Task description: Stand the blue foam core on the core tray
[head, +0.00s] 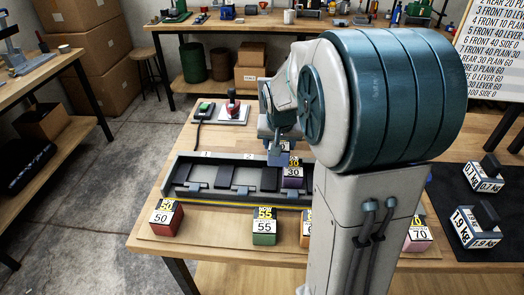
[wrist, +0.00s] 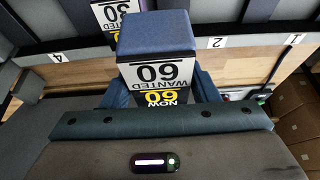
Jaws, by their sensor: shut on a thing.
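My gripper (head: 277,155) is over the core tray in the head view, partly hidden by my own arm. In the wrist view my gripper (wrist: 157,98) is shut on the blue foam core (wrist: 157,65), labelled 60. Its blue end and its white and black labels show between the fingers. The core tray (head: 215,194) is a long dark tray with numbered places along its back edge. A purple core (head: 292,181) labelled 30 stands in it near the held core. Whether the held core touches the tray is hidden.
A red core (head: 166,220), a green core (head: 264,238) and a pink core (head: 418,238) stand along the table front. Kilogram weights (head: 475,228) lie on a dark mat at right. Tray places 1 and 2 look empty.

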